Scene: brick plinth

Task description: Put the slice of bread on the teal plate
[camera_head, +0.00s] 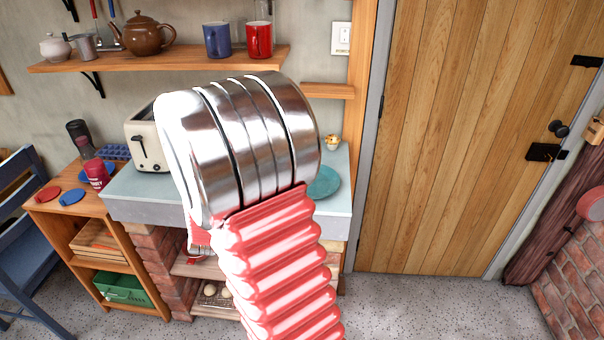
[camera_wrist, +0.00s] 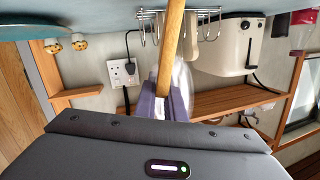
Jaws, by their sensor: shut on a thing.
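The teal plate (camera_head: 325,183) lies on the pale counter (camera_head: 130,187), to the right of my arm in the head view, partly covered by it. In the wrist view, which is upside down, the plate (camera_wrist: 28,28) shows at the upper left. My gripper (camera_wrist: 168,98) is shut on the slice of bread (camera_wrist: 175,42), which I see edge-on as a tan strip reaching to the top of the wrist view. The bread's faces do not show. My arm hides the gripper and the bread in the head view.
A cream toaster (camera_head: 147,143) stands on the counter, left of my arm. A wire rack (camera_wrist: 148,28) shows behind the bread in the wrist view. Two small speckled pots (camera_wrist: 78,41) stand near the plate. A shelf (camera_head: 180,57) with mugs and a teapot hangs above.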

